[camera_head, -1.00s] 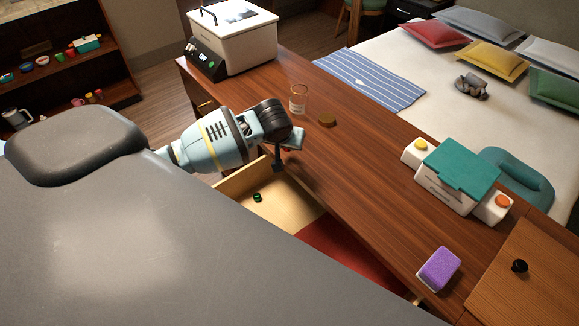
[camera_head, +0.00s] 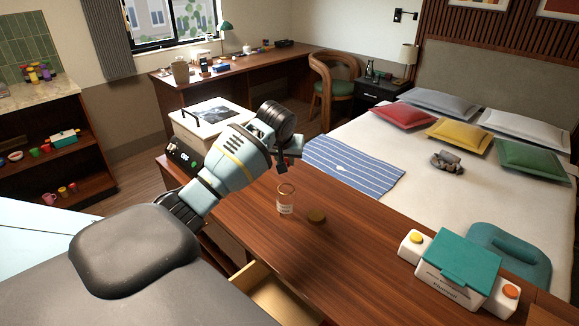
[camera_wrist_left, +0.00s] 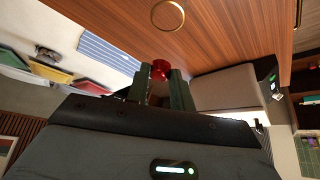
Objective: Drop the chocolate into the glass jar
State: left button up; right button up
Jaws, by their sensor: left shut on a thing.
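My left gripper (camera_head: 284,165) hangs above the desk, just above and behind the glass jar in the head view. In the left wrist view the gripper (camera_wrist_left: 160,84) is shut on a small shiny red piece, the chocolate (camera_wrist_left: 160,69), which sits between the fingertips. The chocolate is mostly hidden in the head view. The clear glass jar (camera_head: 286,205) stands upright and open on the desk, with a pale label. Its round rim shows in the left wrist view (camera_wrist_left: 184,18), apart from the chocolate. My right gripper is not in view.
A white appliance (camera_head: 205,122) stands behind my left arm. A teal-lidded box (camera_head: 460,262) stands at the right. An open drawer (camera_head: 275,300) juts out at the front.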

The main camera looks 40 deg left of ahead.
pick_arm(q)
notch_tip(320, 180, down, 6)
dwell(0.9)
dwell(0.6)
jog(key=o, duration=1)
jog(key=shift+s, duration=0.1)
jog(key=shift+v, duration=3.9)
